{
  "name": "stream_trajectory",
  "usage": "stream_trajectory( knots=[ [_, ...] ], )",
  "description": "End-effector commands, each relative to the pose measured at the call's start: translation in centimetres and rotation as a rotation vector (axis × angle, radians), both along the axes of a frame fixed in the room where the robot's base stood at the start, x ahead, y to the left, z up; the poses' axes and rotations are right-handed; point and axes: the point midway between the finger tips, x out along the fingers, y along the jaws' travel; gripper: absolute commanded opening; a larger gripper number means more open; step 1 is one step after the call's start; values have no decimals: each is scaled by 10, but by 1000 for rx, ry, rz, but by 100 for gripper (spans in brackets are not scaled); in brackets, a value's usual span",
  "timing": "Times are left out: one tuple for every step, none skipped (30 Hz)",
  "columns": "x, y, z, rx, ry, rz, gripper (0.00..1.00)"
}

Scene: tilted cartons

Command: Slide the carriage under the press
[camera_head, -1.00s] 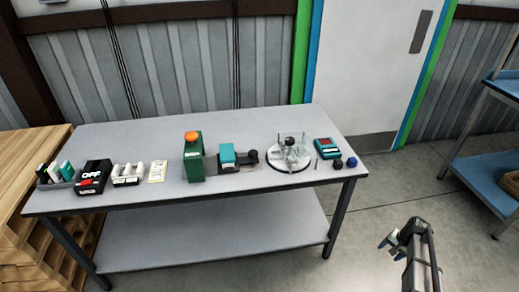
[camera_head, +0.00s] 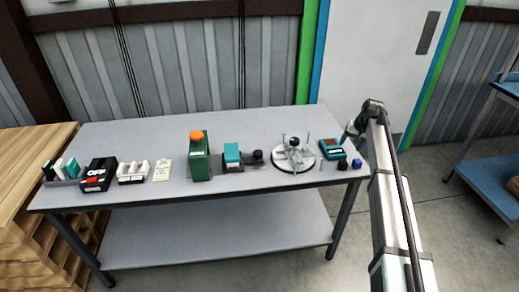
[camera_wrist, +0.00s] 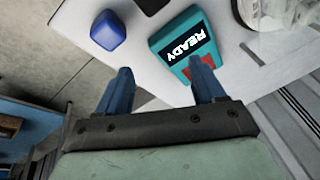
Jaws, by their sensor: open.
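The press (camera_head: 199,160) is a green upright block with an orange knob on top, standing mid-table in the head view. The carriage (camera_head: 232,154), a teal block, sits on a low dark rail just right of the press. A black knob (camera_head: 256,156) is at the rail's right end. The carriage is beside the press, not under it. My gripper (camera_wrist: 162,68) is open and empty, two blue fingers apart in the wrist view. In the head view my gripper (camera_head: 353,130) is beyond the table's right edge, well right of the carriage, and its fingers are hard to see.
A teal box reading READY (camera_wrist: 185,42) and a blue cap (camera_wrist: 107,30) lie close to my fingers. A round clear fixture with posts (camera_head: 293,160) stands between my gripper and the carriage. A black OFF box (camera_head: 98,175) is at left. The table's back strip is clear.

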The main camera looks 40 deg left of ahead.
Motion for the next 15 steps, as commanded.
stream_trajectory(
  knots=[
    [-10, 30, 8, -19, 5, 53, 69],
    [-16, 44, 11, -31, 7, 82, 69],
    [-26, 63, 16, -48, 13, 122, 69],
    [-34, 77, 19, -60, 16, 150, 69],
    [-41, 90, 23, -73, 20, 179, 69],
    [-51, 108, 28, -89, 23, 216, 69],
    [-58, 120, 32, -100, 27, 242, 69],
    [-66, 132, 36, -110, 29, 269, 69],
    [-77, 149, 40, -126, 33, 304, 69],
    [-84, 160, 44, -138, 36, 328, 69],
    [-93, 172, 47, -149, 39, 355, 69],
    [-104, 188, 53, -163, 41, 389, 69],
    [-113, 200, 57, -175, 44, 415, 69],
    [-122, 211, 61, -187, 45, 442, 69],
    [-135, 227, 67, -203, 49, 478, 69]
  ],
)
